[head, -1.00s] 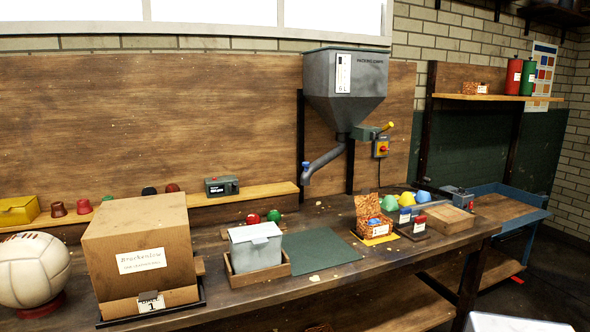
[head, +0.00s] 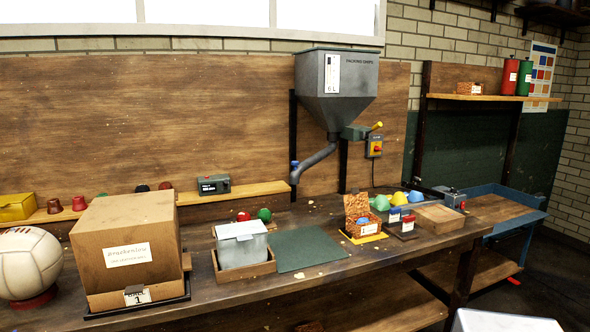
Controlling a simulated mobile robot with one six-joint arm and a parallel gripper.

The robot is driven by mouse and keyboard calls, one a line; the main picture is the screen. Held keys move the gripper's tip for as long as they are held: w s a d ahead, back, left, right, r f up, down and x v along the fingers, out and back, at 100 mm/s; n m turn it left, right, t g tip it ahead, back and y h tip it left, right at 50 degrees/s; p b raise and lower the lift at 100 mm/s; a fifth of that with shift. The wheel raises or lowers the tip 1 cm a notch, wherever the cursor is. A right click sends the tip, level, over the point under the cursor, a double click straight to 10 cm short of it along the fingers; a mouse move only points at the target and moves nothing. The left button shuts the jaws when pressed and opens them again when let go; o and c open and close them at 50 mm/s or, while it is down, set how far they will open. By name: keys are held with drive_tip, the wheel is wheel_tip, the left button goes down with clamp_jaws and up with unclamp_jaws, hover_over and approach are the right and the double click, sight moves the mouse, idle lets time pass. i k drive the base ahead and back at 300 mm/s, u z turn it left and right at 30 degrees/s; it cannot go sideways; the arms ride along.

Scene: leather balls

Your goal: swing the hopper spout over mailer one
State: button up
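The grey hopper (head: 336,85) is mounted on the wooden back wall above the bench. Its grey spout (head: 314,160) bends down and to the left, with a small blue piece (head: 294,165) near its open end. The spout's end hangs in the air behind the green mat, well to the right of the large cardboard box. That box (head: 125,250) stands at the left with a white label and a card "1" (head: 137,296) at its front; I take it to be mailer one. Its top appears closed. My gripper is not in view.
A grey lidded bin (head: 242,244) stands in a wooden tray beside the green mat (head: 304,250). A small patterned open box (head: 362,215) and coloured weights lie to the right. A white ball (head: 28,263) stands at far left. A yellow-ended handle (head: 376,126) sits by the hopper's outlet.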

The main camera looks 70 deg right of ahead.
sight(315, 162)
drive_tip(key=u, duration=0.1)
drive_tip(key=k, duration=1)
drive_tip(key=z, duration=0.6)
